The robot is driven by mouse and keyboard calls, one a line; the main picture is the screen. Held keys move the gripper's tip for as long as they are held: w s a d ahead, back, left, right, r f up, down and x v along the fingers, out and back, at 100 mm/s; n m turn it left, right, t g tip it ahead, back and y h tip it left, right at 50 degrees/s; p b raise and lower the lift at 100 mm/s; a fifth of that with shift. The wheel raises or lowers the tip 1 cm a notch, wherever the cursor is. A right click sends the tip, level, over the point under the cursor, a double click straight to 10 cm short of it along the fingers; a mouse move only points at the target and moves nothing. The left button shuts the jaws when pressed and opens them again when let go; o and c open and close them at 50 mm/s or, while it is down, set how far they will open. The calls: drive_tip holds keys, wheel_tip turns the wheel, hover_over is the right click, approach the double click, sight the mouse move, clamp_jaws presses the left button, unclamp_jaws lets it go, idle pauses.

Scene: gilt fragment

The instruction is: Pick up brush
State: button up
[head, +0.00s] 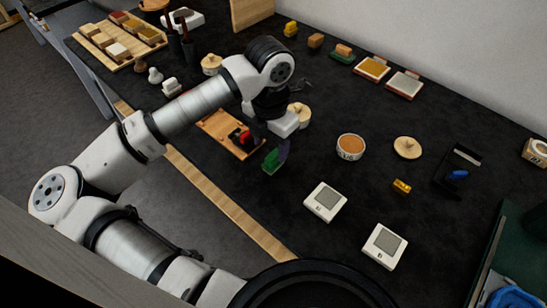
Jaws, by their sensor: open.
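My gripper (280,151) points down over the middle of the black table, below its white hand. Its jaws are open, and the fingers are small and partly hidden. A small green item (270,161) is right at the fingertips; I cannot tell whether it touches them or whether it is the brush. A wooden tray (217,123) lies just left of the gripper, with a red and black item (241,137) at its near end. Dark upright handles (185,30) stand at the back left; they may be brushes, but this is too small to tell.
A labelled bowl (350,148), a round wooden lid (407,147) and a black tray (445,178) with a blue item are to the right. Two white devices (325,202) (384,246) lie nearer. A small yellow item (402,186) sits between. The wooden table edge (230,215) runs along the front.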

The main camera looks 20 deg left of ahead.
sight(274, 154)
drive_tip(key=shift+w+d+f+p, duration=0.15)
drive_tip(key=shift+f+p, duration=0.3)
drive_tip(key=shift+f, duration=0.7)
drive_tip(key=shift+d+f+p, duration=0.15)
drive_tip(key=shift+f+p, duration=0.25)
drive_tip(key=shift+f, duration=0.7)
drive_tip(key=c, duration=1.1)
drive_tip(key=shift+o, duration=0.2)
drive_tip(key=shift+r, duration=0.1)
wheel_tip(274, 154, up, 20)
drive_tip(key=b, duration=0.4)
drive_tip(key=o, duration=0.3)
drive_tip(key=shift+c, duration=1.1)
